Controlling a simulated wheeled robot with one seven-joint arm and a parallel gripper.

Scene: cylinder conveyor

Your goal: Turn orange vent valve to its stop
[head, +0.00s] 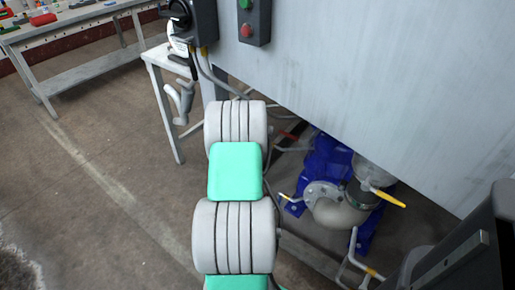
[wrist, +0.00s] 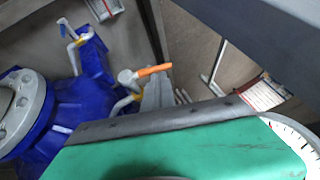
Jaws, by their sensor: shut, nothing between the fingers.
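The vent valve's orange handle (wrist: 153,70) is in the wrist view, above the middle, on a pale hub (wrist: 127,77) at the end of a short bent pipe. It points right and slightly up. My gripper (wrist: 158,88) shows as shut grey fingertips just below the handle in the picture, past the edge of its green body. They hold nothing. I cannot tell whether they touch the handle. In the head view a small orange-red bar (head: 289,135) lies just right of my arm and may be the same handle. My gripper is hidden there.
A blue pump (head: 328,160) with a grey flanged elbow (head: 338,210) stands below a large grey panel (head: 380,75). Another lever, yellow (head: 388,197), sticks out at its right. A grey stand (head: 165,100) and a workbench (head: 75,20) are at left. Floor at left is clear.

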